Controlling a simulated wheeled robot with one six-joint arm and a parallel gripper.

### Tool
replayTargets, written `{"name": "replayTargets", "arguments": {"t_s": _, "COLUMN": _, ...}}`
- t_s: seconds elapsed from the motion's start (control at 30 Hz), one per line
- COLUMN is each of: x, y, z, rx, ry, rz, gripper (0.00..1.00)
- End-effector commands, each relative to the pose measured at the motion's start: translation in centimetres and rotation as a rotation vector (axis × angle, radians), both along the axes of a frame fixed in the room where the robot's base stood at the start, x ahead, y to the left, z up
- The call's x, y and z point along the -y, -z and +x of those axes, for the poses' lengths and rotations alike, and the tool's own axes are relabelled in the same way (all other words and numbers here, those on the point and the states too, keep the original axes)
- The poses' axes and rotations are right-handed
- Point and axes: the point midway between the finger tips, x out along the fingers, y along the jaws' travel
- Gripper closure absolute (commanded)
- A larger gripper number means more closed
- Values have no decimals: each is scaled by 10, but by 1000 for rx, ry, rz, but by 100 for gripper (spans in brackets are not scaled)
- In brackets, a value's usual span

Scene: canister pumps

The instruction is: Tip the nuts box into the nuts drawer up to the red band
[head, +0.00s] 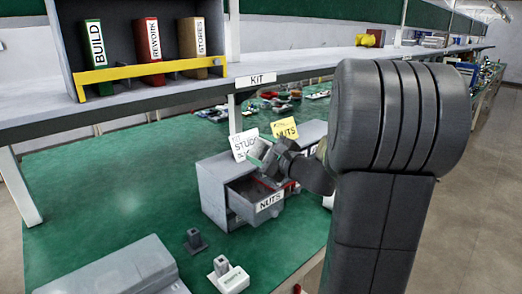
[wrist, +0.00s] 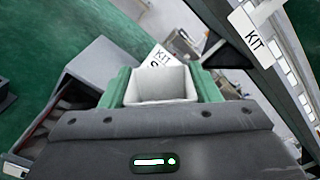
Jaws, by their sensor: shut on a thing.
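My gripper (head: 262,158) is above the open drawer, with its green fingers closed on a small grey box. In the wrist view the box (wrist: 160,86) sits between the fingers (wrist: 160,90). Its open mouth shows plain grey inner walls and I see no nuts in it. The drawer labelled NUTS (head: 269,201) is pulled out of a grey cabinet (head: 212,190). A little red shows at the drawer's far right side, partly behind my gripper. The fill level in the drawer cannot be made out. The gripper looks tilted.
A white STUDS card (head: 243,144) and a yellow NUTS card (head: 284,128) stand behind the cabinet. A shelf (head: 190,98) above holds BUILD, REWORK and STORES binders. A grey case (head: 120,270) and two small blocks lie at the front. The green bench at left is clear.

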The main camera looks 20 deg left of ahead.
Motion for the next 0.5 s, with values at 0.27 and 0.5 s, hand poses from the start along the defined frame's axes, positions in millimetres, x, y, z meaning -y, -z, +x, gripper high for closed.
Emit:
{"name": "replayTargets", "arguments": {"t_s": 0.27, "x": 1, "y": -20, "z": 3, "rx": -153, "ry": 0, "rz": 62, "gripper": 75}}
{"name": "replayTargets", "arguments": {"t_s": 0.5, "x": 2, "y": -29, "z": 5, "rx": -290, "ry": 1, "rz": 118, "gripper": 75}}
